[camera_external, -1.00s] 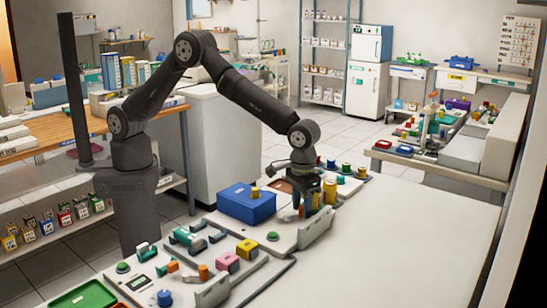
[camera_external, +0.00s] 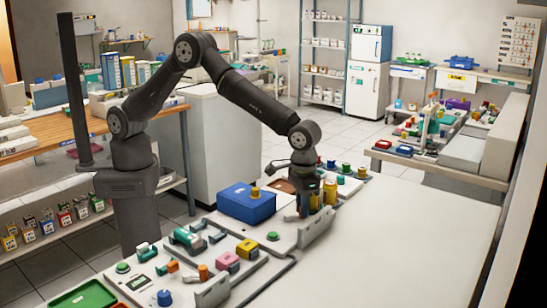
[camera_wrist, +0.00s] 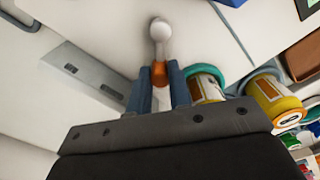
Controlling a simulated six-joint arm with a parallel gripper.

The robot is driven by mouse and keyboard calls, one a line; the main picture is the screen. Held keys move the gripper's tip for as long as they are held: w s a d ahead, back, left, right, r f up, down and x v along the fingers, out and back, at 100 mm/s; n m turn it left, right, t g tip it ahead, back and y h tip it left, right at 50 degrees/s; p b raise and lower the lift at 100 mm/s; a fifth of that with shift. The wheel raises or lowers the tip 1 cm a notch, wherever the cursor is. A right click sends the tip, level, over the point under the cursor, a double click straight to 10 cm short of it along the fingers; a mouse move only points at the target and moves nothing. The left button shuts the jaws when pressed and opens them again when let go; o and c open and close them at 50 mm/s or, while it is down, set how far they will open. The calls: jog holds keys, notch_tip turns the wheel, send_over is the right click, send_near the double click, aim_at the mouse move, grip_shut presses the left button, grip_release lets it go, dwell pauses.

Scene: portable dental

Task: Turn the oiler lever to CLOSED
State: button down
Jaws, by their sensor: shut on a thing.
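A small lever with a white rounded knob (camera_wrist: 160,30) and an orange part (camera_wrist: 160,74) shows at the middle of the wrist view. My gripper (camera_wrist: 168,80) has its two blue-grey fingers on either side of the orange part, shut on the lever. In the external view my gripper (camera_external: 304,208) points down over the white panel at the bench's middle, right of the blue box. The lever is hidden there behind the fingers and wrist. I cannot read any OPEN or CLOSED mark, so the lever's setting cannot be told.
A teal-rimmed jar (camera_wrist: 207,82) stands close right of my fingers, with a yellow-rimmed jar (camera_wrist: 270,98) beyond it. A grey upright plate (camera_wrist: 88,75) is to the left. A blue box (camera_external: 246,204) stands beside my gripper. The white benchtop (camera_external: 400,240) at right is clear.

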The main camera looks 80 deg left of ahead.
jog(key=m, duration=0.1)
jog(key=d+m, duration=0.1)
jog(key=m, duration=0.2)
jog(key=shift+s+d, duration=0.15)
jog(key=shift+d, duration=0.15)
jog(key=shift+s+d+m, duration=0.2)
jog(key=shift+d+m, duration=0.1)
jog(key=shift+m, duration=0.75)
jog(key=shift+s+d+m, duration=0.2)
jog(key=shift+d+m, duration=0.05)
jog(key=shift+m, duration=0.8)
jog(key=c, duration=1.3)
grip_release()
jog(key=shift+r, duration=0.1)
notch_tip(320, 180, up, 17)
jog(key=shift+r, duration=0.15)
